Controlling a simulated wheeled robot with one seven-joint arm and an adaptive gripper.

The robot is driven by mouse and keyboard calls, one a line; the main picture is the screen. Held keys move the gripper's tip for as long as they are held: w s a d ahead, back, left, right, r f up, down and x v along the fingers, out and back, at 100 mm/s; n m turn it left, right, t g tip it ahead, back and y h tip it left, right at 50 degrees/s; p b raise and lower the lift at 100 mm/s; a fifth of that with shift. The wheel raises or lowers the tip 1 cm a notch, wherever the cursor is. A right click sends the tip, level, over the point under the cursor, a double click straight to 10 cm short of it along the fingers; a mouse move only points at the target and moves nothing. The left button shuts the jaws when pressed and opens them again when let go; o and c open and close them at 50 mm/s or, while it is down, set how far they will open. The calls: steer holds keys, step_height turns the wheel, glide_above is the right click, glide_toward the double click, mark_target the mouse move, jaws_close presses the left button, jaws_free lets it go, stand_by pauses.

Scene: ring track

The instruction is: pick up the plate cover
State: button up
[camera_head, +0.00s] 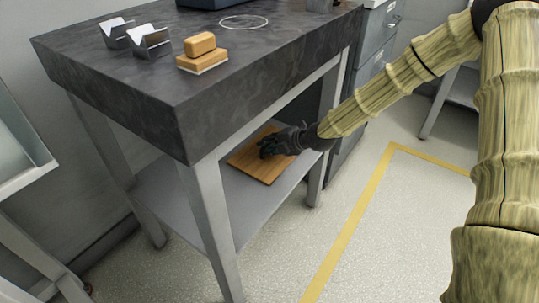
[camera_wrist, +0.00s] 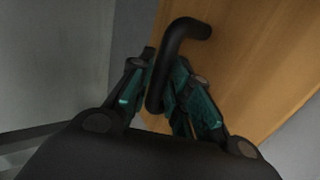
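The plate cover (camera_head: 259,168) looks like a flat wooden board on the lower shelf of the dark-topped table. In the wrist view the wooden face (camera_wrist: 245,60) fills the upper right, and a bent black handle (camera_wrist: 186,31) stands out from it. My gripper (camera_head: 272,146) reaches under the tabletop from the right and is over the board. In the wrist view its fingers (camera_wrist: 166,72) lean inward on both sides of the handle and look shut on it. The exact contact is dark and partly hidden by the handle.
The grey lower shelf (camera_head: 185,205) holds the board. The tabletop (camera_head: 150,80) and a table leg (camera_head: 212,225) are close to my arm. On top are metal holders (camera_head: 149,42) and a sponge-like block (camera_head: 201,56). Drawers (camera_head: 375,45) stand behind; the floor at right is clear.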

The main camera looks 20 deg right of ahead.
jaws_close()
steer(key=shift+r, duration=0.15)
